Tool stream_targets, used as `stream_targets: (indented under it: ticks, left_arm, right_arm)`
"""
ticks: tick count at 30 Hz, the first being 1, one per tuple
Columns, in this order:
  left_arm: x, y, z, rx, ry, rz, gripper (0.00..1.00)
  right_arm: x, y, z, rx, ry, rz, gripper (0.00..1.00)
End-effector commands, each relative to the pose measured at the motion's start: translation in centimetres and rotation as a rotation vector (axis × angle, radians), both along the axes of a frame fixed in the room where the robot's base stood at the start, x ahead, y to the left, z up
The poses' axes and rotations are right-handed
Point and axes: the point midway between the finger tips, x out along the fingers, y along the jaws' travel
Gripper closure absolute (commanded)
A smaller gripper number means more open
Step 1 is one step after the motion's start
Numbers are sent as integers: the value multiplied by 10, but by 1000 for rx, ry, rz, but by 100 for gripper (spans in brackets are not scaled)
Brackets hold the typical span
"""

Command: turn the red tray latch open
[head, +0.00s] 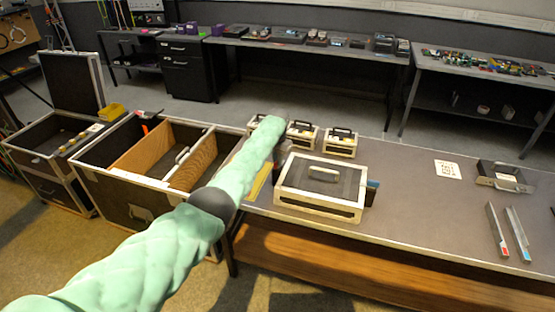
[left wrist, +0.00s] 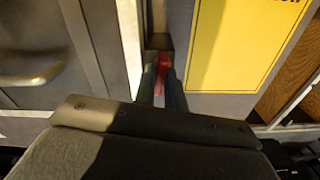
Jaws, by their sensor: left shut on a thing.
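The red tray latch (left wrist: 163,68) shows as a small red piece in the left wrist view, at the side of the white-framed tray (left wrist: 130,40). My left gripper (left wrist: 160,84) is shut on it, with one dark finger on each side. How far the latch is turned cannot be told. In the head view the white-framed tray (head: 320,208) with a grey top and handle stands on the table. My green left arm reaches beside its left back corner, and the latch is hidden there. My right gripper is not in view.
A yellow sheet (left wrist: 235,45) lies right of the latch. Several small white-framed boxes (head: 340,143) stand behind the tray. An open case with wooden dividers (head: 142,155) is left of the table. Metal channels (head: 497,230) lie at the right; the table's middle right is clear.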

Motion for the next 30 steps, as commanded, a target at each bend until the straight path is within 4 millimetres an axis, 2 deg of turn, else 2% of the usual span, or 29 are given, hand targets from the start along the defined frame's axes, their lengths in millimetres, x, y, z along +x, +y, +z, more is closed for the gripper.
stream_targets:
  ticks: [9, 20, 30]
  left_arm:
    - [2, 0, 4, -1, -6, 173, 100]
    - [2, 0, 4, -1, -7, 237, 100]
    - [3, 0, 5, -2, -8, 237, 100]
  right_arm:
    - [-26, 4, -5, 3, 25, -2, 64]
    - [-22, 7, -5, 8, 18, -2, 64]
    - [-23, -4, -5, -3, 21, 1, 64]
